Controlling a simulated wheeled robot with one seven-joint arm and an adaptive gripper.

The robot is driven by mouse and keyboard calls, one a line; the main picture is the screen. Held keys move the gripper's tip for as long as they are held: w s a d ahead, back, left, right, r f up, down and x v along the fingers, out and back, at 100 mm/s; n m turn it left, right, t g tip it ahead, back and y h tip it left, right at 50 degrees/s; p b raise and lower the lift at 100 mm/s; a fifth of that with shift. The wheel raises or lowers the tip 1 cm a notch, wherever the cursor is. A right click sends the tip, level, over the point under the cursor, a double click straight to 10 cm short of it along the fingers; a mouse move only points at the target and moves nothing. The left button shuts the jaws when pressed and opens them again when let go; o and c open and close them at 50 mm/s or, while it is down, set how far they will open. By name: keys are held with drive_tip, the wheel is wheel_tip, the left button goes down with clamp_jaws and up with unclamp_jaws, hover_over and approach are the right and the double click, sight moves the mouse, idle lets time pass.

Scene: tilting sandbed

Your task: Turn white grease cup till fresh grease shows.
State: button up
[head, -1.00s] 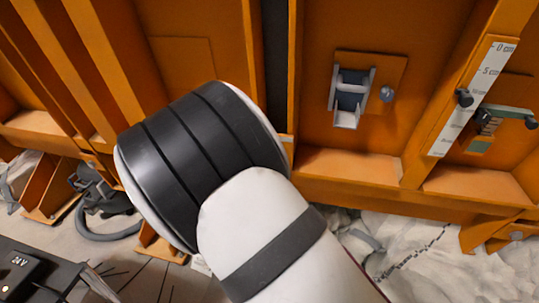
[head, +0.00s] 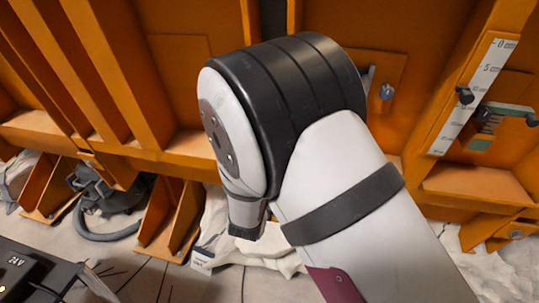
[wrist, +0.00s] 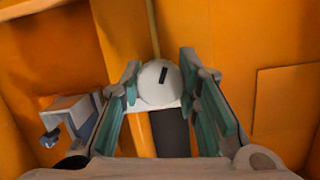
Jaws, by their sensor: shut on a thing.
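The white grease cup (wrist: 152,92) shows in the wrist view as a round white cap with a short black mark on its top, tilted slightly from upright in the picture. My gripper (wrist: 160,84) has its two teal-padded fingers on the left and right of the cup and is shut on it. A pale flat edge shows just below the cap. I make out no grease around the cup. In the head view my arm hides the gripper and the cup.
Orange ribbed steel walls surround the cup. A grey bracket (wrist: 75,112) stands close left of the fingers in the wrist view. In the head view, a white scale (head: 470,92) is at right, a black hose (head: 105,232) and a 24 V box (head: 28,268) at left.

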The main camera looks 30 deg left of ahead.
idle(0.5)
drive_tip(key=o, duration=1.2)
drive_tip(key=shift+s, duration=0.15)
drive_tip(key=v, duration=1.1)
drive_tip(key=shift+s+d, duration=0.2)
drive_tip(key=shift+s, duration=0.2)
